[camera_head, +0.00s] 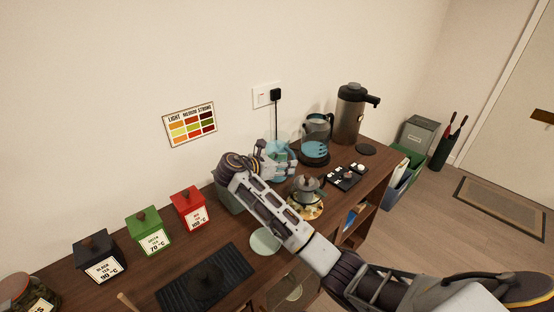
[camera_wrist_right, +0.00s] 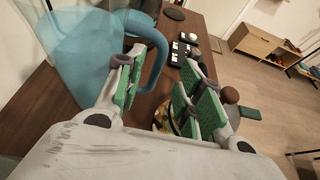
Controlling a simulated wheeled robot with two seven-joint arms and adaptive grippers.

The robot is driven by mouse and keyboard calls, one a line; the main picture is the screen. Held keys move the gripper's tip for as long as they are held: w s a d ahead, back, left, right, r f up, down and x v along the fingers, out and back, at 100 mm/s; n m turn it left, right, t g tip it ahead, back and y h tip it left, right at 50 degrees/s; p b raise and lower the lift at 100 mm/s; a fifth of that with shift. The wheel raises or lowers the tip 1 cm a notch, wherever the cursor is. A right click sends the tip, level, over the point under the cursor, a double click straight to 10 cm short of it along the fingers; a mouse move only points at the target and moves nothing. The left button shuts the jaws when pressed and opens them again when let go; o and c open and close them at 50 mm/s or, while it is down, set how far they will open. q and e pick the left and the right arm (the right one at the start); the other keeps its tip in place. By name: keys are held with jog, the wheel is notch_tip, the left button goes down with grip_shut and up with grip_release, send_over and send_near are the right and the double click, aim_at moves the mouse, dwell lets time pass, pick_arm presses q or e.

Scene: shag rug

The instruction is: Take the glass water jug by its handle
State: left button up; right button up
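The glass water jug (camera_head: 281,174) is pale blue and see-through. It stands near the wall on the wooden sideboard, partly hidden by my right gripper (camera_head: 270,160) in the head view. In the right wrist view the jug (camera_wrist_right: 75,55) fills the upper left, and its blue curved handle (camera_wrist_right: 158,62) shows on its right side. My right gripper's green-padded fingers (camera_wrist_right: 163,75) are apart, one on each side of the handle. The handle lies between them with a gap to the right finger; contact with the left finger is unclear. My left gripper is out of view.
A glass kettle (camera_head: 317,129) and a tall dark flask (camera_head: 349,115) stand right of the jug. A small teapot (camera_head: 307,186) sits in front on a patterned mat. Red (camera_head: 190,208), green (camera_head: 148,230) and black (camera_head: 97,256) tea boxes stand left.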

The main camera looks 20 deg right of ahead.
jog(key=shift+x, duration=2.25)
jog(key=shift+w+d+f, duration=0.15)
jog(key=shift+d+f, duration=0.1)
jog(key=shift+d, duration=0.05)
jog(key=c, duration=0.4)
grip_shut()
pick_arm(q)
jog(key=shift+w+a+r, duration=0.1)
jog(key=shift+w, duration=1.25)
